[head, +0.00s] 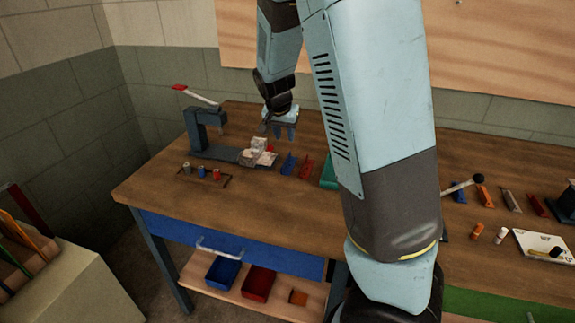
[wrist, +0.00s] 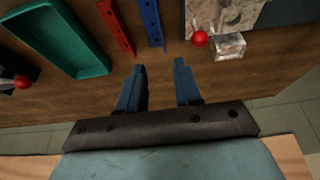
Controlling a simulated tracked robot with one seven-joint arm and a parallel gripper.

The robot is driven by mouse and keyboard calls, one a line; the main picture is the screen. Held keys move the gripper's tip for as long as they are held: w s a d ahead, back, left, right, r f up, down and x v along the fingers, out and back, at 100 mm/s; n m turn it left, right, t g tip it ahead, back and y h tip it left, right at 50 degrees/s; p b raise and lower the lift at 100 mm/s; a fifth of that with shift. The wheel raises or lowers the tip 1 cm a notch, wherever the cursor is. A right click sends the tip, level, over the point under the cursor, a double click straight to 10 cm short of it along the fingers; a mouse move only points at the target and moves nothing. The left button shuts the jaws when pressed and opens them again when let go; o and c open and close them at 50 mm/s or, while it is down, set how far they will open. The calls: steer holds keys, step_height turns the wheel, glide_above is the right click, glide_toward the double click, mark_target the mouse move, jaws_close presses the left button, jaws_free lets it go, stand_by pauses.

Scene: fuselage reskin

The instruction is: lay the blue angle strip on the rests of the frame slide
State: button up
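The blue angle strip (head: 289,165) lies on the wooden bench beside a red strip (head: 305,168). In the wrist view the blue strip (wrist: 150,22) is ahead of my fingertips, with a row of dark holes along it. My gripper (head: 278,131) is above the bench, behind the strips. In the wrist view my gripper (wrist: 160,66) is open, with only bare bench between its fingers, apart from the strip. A pale metal fixture (head: 258,154) with a red knob (wrist: 200,38) stands next to the blue strip. I cannot tell for certain which part is the frame slide or its rests.
A lever press (head: 205,130) with a red handle stands at the bench's left. A small rack (head: 202,175) with coloured pieces is in front of it. A green tray (wrist: 60,40) lies beyond the red strip. Bare wood lies in front of the strips.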

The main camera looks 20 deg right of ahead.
glide_toward(290, 163)
steer(key=shift+w+d+f, duration=0.15)
steer(key=shift+w+d, duration=0.1)
steer(key=shift+w, duration=0.55)
steer(key=shift+a+x, duration=0.15)
steer(key=shift+x, duration=1.25)
steer(key=shift+a+x, duration=0.15)
steer(key=shift+x, duration=1.25)
steer(key=shift+f, duration=0.2)
steer(key=shift+c, duration=0.5)
jaws_close()
